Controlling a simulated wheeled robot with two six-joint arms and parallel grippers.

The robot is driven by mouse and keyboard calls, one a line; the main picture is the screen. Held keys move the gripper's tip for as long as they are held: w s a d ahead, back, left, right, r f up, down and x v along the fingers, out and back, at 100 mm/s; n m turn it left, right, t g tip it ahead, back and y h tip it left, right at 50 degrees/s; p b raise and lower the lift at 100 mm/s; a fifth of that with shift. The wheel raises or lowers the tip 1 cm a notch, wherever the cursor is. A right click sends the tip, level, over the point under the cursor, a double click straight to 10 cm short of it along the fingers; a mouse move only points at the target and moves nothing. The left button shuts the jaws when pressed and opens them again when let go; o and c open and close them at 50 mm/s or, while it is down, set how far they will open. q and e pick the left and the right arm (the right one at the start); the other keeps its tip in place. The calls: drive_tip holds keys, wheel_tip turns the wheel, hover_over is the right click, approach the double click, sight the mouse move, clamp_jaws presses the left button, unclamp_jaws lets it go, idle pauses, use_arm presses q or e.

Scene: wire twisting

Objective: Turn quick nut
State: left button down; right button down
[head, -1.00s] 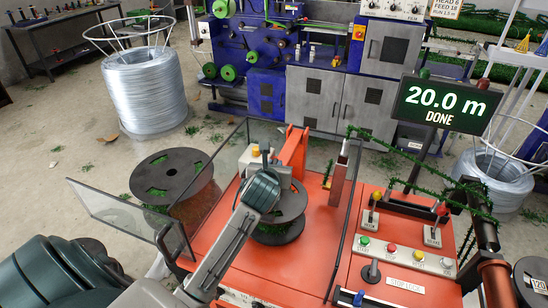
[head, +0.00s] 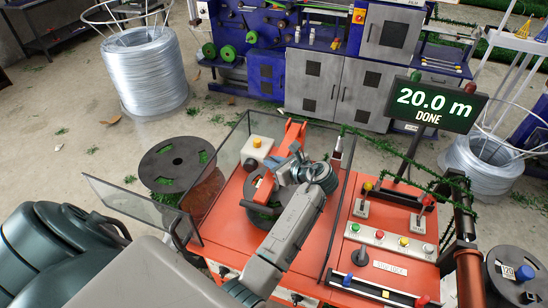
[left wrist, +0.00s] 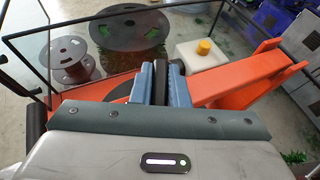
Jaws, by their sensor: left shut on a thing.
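My left gripper (head: 288,168) is over the orange machine, beside the spool (head: 262,194) inside the clear guard. In the left wrist view its two blue-grey fingers (left wrist: 167,84) are closed on a black upright part (left wrist: 175,84), which looks like the quick nut. The nut cannot be made out in the head view, where the gripper covers it. The orange bracket arm (left wrist: 235,80) stands just right of the fingers in the left wrist view. My right gripper is not in view.
The clear guard panel (head: 137,207) stands swung open at the left. A large dark reel (head: 177,163) is on the floor side. The display (head: 435,103) reads 20.0 m DONE. The control panel (head: 392,240) with buttons and levers lies to the right.

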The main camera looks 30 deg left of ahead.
use_arm(q)
drive_tip(key=shift+f+n+g, duration=0.1)
drive_tip(key=shift+n+g, duration=1.6)
drive_tip(key=shift+g, duration=0.3)
drive_tip(key=c, duration=1.4)
unclamp_jaws()
drive_tip(key=shift+w, duration=0.1)
